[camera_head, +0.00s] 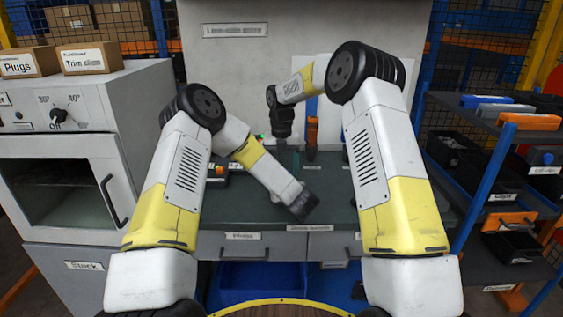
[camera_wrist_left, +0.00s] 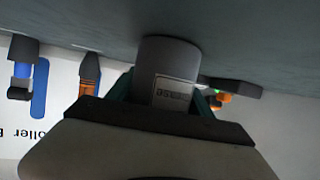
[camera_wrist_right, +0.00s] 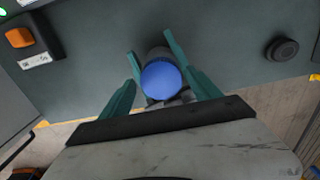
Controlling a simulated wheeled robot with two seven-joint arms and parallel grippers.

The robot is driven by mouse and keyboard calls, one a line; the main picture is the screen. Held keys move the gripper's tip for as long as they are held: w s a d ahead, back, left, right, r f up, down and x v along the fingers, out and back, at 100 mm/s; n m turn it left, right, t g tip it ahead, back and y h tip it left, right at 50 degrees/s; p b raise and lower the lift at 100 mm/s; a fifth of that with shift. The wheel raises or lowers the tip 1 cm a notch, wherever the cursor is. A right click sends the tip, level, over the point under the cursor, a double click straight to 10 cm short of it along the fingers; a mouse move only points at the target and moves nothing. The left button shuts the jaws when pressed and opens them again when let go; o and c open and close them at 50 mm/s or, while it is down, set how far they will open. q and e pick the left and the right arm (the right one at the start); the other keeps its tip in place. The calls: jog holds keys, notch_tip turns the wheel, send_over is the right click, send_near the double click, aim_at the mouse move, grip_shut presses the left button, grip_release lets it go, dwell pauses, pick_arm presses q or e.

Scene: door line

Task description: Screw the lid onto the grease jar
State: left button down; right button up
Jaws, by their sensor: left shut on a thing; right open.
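The grease jar (camera_wrist_left: 168,55) is a grey cylinder with an upside-down label in the left wrist view. My left gripper (camera_wrist_left: 165,90) is shut on it, one green finger on each side. In the right wrist view a round blue lid (camera_wrist_right: 161,80) shows face-on at the top of the dark jar. I cannot tell whether it is threaded on. My right gripper (camera_wrist_right: 150,45) is open, its green fingers on either side of the lid with gaps. In the head view my arms mostly hide the jar, and the lid does not show clearly.
A box with an orange button (camera_wrist_right: 20,37) and a black round piece (camera_wrist_right: 285,50) are on the bench (camera_wrist_right: 225,45). An orange-handled item (camera_head: 312,130) stands behind my grippers. A white oven (camera_head: 75,150) is left, a bin rack (camera_head: 490,150) right. The bench's front is fairly clear.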

jog(key=shift+f, duration=0.15)
jog(key=shift+c, duration=0.2)
jog(key=c, duration=1.4)
jog(key=m, duration=0.3)
jog(key=shift+a, duration=0.1)
jog(key=o, duration=1.5)
